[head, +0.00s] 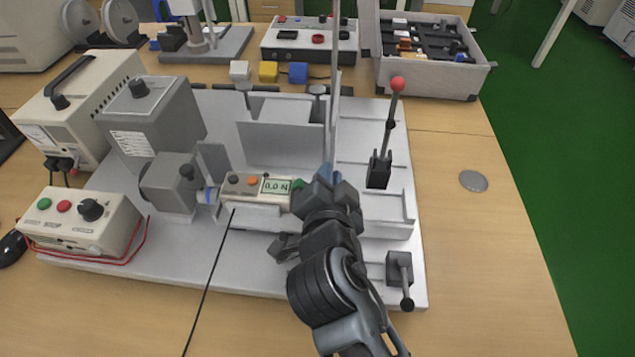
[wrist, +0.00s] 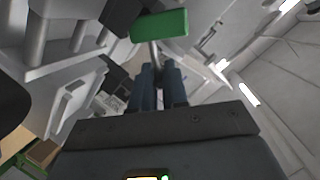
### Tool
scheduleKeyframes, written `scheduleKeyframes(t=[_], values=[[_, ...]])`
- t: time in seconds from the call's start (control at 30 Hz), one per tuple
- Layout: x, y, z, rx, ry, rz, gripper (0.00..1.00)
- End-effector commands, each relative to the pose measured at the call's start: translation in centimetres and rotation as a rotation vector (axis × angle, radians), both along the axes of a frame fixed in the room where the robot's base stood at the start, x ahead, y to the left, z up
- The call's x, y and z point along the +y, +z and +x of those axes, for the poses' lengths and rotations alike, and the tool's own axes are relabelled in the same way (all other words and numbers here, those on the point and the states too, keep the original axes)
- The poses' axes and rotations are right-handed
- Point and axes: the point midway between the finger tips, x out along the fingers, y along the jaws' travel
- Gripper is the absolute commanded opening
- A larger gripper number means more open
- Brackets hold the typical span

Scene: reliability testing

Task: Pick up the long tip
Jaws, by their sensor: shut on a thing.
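My gripper (head: 328,174) is at the right end of the force gauge (head: 243,184), which reads 0.0 N. Its dark blue fingers also show in the wrist view (wrist: 159,88), close together. They are shut on a slim grey piece (wrist: 153,54), which appears to be the long tip. That piece runs from between the fingers toward a green block (wrist: 160,25). A bit of green (head: 298,184) also shows beside the gauge in the head view. The fingers hide most of the held piece, and I cannot tell whether it touches the green block.
A grey test bench plate (head: 120,268) carries the gauge, a motor housing (head: 153,118) and a red-knobbed lever (head: 397,84). A control box (head: 84,220) stands at left and a parts crate (head: 430,84) at back right. The table's right side is clear except for a grey disc (head: 473,181).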

Motion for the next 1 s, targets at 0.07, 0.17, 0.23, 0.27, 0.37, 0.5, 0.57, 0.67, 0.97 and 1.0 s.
scheduleKeyframes(t=[0.07, 0.17, 0.23, 0.27, 0.37, 0.5, 0.57, 0.67, 0.97, 1.0], values=[[0.0, 0.2, 0.0, -0.001, 0.0, 0.001, 0.0], [0.0, 0.7, 0.1, -0.001, -0.001, 0.002, 0.0], [0.0, 1.5, 0.1, -0.004, -0.001, 0.003, 0.0], [0.0, 1.8, 0.1, -0.004, 0.0, 0.002, 0.0], [0.1, 3.5, 0.1, -0.005, 0.0, 0.004, 0.0], [-2.2, 5.5, -1.2, -0.002, -0.003, 0.003, 0.0], [-3.5, 6.3, -1.9, -0.001, -0.004, 0.003, 0.0], [-5.4, 7.6, -3.0, -0.003, -0.003, 0.002, 0.0], [-9.3, 10.4, -5.3, 0.0, -0.002, 0.001, 0.0], [-9.5, 10.6, -5.5, -0.001, -0.001, 0.001, 0.0]])
